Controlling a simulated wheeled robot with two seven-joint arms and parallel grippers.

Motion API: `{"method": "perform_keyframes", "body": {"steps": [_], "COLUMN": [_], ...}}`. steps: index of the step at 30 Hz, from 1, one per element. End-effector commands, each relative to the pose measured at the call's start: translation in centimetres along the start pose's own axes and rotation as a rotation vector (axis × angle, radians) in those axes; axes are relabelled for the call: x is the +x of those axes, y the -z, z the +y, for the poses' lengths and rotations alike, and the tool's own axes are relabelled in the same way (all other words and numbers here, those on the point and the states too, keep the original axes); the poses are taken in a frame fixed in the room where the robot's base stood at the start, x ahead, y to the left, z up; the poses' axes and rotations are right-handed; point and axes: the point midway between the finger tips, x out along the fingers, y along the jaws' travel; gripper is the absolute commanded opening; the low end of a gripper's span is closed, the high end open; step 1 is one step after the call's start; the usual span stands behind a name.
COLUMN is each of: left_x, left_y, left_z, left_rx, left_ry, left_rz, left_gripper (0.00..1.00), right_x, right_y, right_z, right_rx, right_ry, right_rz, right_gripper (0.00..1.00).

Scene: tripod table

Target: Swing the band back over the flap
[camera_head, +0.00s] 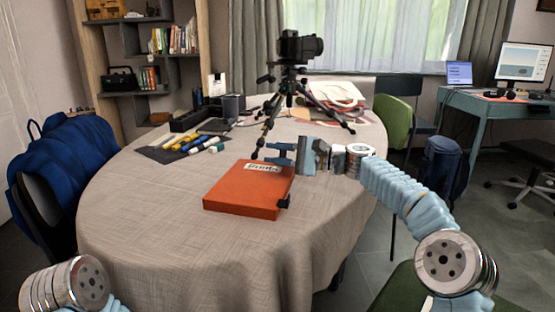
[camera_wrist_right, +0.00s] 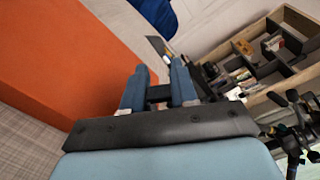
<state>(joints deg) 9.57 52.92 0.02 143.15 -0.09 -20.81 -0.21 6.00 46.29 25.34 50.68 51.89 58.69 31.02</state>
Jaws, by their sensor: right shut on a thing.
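The orange box (camera_head: 245,195), labelled "Prints", lies on the round table; it also fills the upper left of the right wrist view (camera_wrist_right: 70,50). I cannot tell its flap's edge apart from the top. A small black piece (camera_head: 284,202) sits on its right side near the front corner, seemingly part of the band. My right gripper (camera_head: 279,153) is at the box's far right corner, just above the top. Its blue fingers (camera_wrist_right: 158,75) are shut on a dark strip (camera_wrist_right: 158,93), which looks like the band. My left gripper is out of view.
A camera on a tripod (camera_head: 290,80) stands behind my right gripper, its legs close by. A dark mat with pens (camera_head: 185,144) lies behind the box to the left. The tablecloth (camera_head: 150,215) left of the box is clear.

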Motion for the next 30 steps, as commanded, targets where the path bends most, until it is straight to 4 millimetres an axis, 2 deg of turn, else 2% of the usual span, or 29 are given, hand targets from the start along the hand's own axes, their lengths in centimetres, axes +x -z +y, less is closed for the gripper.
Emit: {"method": "perform_keyframes", "body": {"steps": [1,12,30], "left_x": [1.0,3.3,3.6], "left_y": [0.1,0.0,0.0], "left_z": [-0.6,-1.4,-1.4], "left_rx": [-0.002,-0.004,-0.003], "left_ry": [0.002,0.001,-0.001], "left_rz": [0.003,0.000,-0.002], "left_gripper": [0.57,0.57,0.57], "right_x": [0.0,0.0,0.0], "right_y": [0.2,-0.1,-0.2], "right_z": [0.8,2.0,2.1], "right_rx": [-0.033,-0.225,-0.269], "right_ry": [0.001,0.001,0.001], "right_rz": [0.000,-0.001,-0.001], "right_gripper": [0.13,0.13,0.13]}}
